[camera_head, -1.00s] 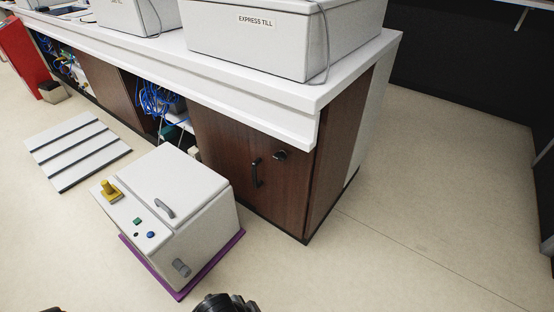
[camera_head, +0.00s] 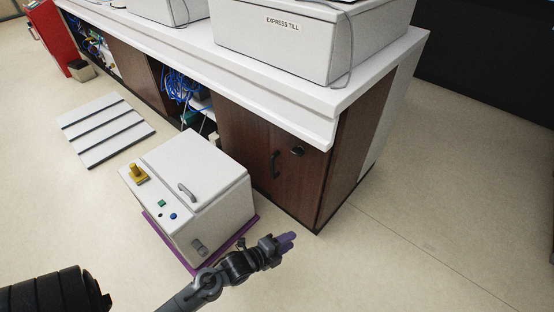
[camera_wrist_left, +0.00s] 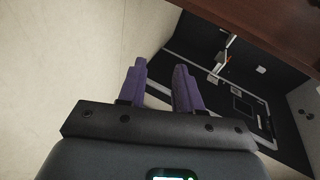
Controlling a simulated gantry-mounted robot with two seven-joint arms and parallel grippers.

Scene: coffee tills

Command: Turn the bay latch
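The bay latch appears to be the small dark knob (camera_head: 297,151) on the dark brown cabinet door (camera_head: 255,140) under the express till. A black bar handle (camera_head: 274,165) is just left of it. My left gripper (camera_head: 287,241), with purple fingers, is low in front of the cabinet, apart from the knob and handle. In the left wrist view its two purple fingers (camera_wrist_left: 160,80) are spread with an empty gap between them. The knob cannot be made out in that view. My right gripper is not in view.
A white box unit (camera_head: 190,190) on a purple base (camera_head: 243,232) stands beside my left forearm, left of the cabinet. The white counter (camera_head: 330,110) overhangs the door. A slatted white panel (camera_head: 105,130) lies on the floor. Floor right of the cabinet is clear (camera_head: 430,220).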

